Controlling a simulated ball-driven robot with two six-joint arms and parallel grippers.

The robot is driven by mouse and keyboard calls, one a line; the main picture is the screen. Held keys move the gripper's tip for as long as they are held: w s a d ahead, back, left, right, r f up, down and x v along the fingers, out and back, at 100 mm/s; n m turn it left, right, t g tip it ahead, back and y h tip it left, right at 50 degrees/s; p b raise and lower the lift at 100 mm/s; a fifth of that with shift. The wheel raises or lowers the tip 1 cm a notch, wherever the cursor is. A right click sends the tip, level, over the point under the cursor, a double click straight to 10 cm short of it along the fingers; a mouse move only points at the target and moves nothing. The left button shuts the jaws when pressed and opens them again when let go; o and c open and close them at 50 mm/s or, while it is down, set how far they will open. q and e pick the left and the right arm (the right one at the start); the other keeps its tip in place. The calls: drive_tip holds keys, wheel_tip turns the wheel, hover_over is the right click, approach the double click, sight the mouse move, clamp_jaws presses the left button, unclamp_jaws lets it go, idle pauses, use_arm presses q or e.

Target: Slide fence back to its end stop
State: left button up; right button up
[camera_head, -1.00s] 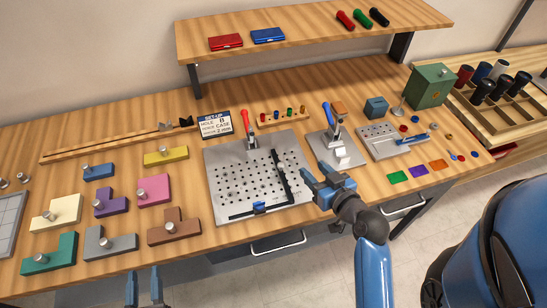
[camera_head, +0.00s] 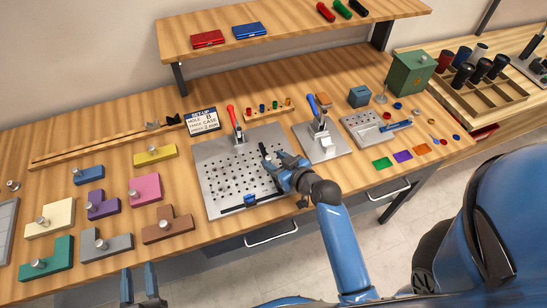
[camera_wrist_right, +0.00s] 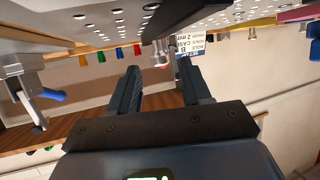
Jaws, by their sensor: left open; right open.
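The perforated metal plate (camera_head: 215,180) lies mid-table. The fence, a black bar (camera_head: 264,151), runs front to back across its right part and is partly hidden by my right gripper. A black strip (camera_head: 232,209) with a blue clamp (camera_head: 249,199) lies along the plate's front edge. My right gripper (camera_head: 277,160) is open over the fence; whether it touches is unclear. In the right wrist view its fingers (camera_wrist_right: 160,80) are apart, with the plate's underside-up edge (camera_wrist_right: 90,25) above. My left gripper (camera_head: 140,272) is open and empty before the table's front edge.
A red-handled clamp (camera_head: 234,120) stands at the plate's back edge, beside a set-up sign (camera_head: 201,121). A blue-handled press (camera_head: 317,125) stands right of the plate. Coloured blocks with knobs, such as a pink one (camera_head: 145,189), lie to the left.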

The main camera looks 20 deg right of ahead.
drive_tip(key=shift+w+a+f, duration=0.2)
drive_tip(key=shift+w+f, duration=0.05)
drive_tip(key=shift+w, duration=0.3)
drive_tip(key=shift+c, duration=0.5)
clamp_jaws()
